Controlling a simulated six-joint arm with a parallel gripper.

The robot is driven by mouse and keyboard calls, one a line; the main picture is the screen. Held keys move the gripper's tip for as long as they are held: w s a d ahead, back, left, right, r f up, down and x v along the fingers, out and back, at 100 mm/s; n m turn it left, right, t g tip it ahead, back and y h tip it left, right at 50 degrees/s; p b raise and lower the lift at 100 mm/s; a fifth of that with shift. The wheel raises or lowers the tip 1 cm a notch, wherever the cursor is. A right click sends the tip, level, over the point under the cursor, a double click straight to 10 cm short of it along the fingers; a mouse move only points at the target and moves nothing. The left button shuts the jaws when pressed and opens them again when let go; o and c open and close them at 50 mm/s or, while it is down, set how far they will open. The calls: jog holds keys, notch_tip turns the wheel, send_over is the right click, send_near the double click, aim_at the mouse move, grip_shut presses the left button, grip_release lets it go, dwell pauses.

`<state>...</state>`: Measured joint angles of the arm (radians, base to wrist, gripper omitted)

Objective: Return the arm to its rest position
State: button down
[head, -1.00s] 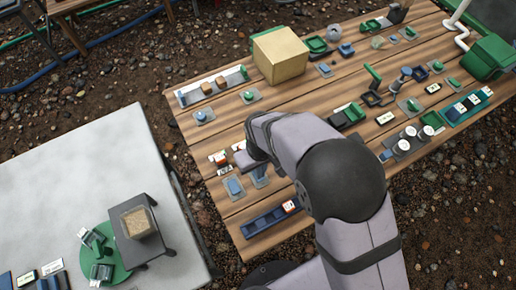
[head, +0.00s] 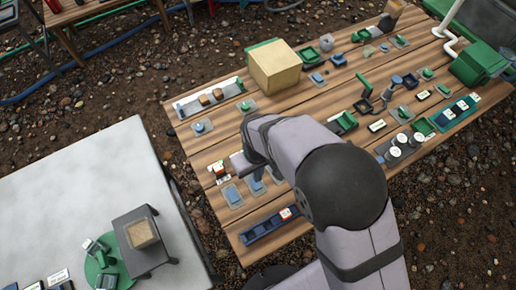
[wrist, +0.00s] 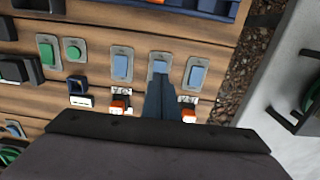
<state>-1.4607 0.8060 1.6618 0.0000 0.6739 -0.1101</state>
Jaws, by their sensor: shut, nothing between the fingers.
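My gripper (wrist: 160,84) is shut and empty in the wrist view, its dark fingers pressed together over the plank table. The fingertips overlap the middle one of three blue rocker switches (wrist: 159,64) on clear plates; whether they touch it I cannot tell. In the head view my grey arm reaches over the near side of the plank table (head: 222,148), bent at a dark round joint. The arm hides part of the table and most of the gripper there.
A tan box (head: 275,68) stands at the table's back. Several switches, levers and a green-cased device (head: 480,62) cover the top. A pale grey table (head: 75,185) at left carries a small dark stand (head: 145,260) and a green disc. Gravel lies between the tables.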

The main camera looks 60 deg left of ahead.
jog(key=shift+w, duration=0.1)
jog(key=w+d+r+m, duration=0.4)
jog(key=w+d+r, duration=0.1)
jog(key=w+d, duration=0.5)
jog(key=w+d+r+m, duration=0.4)
jog(key=w+d+m, duration=0.1)
jog(key=w+d, duration=0.6)
jog(key=s+d+r+m, duration=0.2)
jog(key=d+m, duration=0.2)
jog(key=d, duration=0.8)
jog(key=s+d+r+m, duration=0.1)
jog(key=d+m, duration=0.4)
jog(key=d, duration=0.7)
jog(key=shift+s+d+r, duration=0.15)
jog(key=shift+s+r, duration=0.25)
jog(key=shift+s, duration=0.25)
